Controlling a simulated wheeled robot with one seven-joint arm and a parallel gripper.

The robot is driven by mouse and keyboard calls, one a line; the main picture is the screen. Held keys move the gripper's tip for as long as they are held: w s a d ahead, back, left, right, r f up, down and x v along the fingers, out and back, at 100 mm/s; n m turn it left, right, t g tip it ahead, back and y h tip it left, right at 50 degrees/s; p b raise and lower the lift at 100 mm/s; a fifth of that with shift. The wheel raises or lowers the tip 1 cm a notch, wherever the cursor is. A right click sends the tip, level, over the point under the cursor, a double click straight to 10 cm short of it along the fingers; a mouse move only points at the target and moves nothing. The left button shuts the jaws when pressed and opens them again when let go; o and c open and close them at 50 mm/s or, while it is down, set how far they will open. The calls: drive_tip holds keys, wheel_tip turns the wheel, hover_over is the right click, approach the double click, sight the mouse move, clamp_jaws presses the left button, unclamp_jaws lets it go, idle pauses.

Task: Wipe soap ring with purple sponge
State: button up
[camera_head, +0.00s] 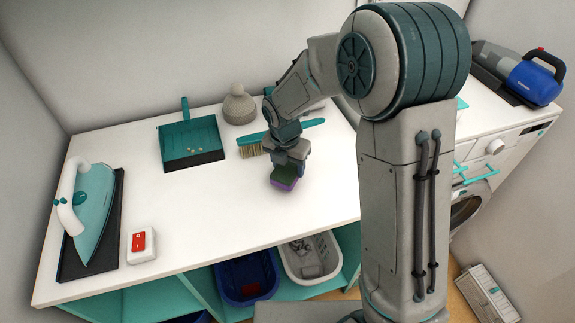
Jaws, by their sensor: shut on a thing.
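The purple sponge (284,178), with a green upper layer, is on or just above the white countertop (215,215), right of the counter's middle. My gripper (288,163) points down and is shut on the sponge from above. I cannot tell for certain whether the sponge's underside touches the counter. No soap ring can be made out; part of the counter is hidden behind my arm.
Behind the sponge lie a teal brush (251,139), a teal dustpan (190,140) with crumbs and a beige domed object (239,107). An iron (95,205) and a red-switched white box (141,245) stand left. The counter's middle is clear. Blue (235,299) and white bins sit below.

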drive_tip(key=shift+r+p, duration=1.8)
drive_tip(key=shift+r, duration=0.75)
drive_tip(key=shift+f, duration=0.15)
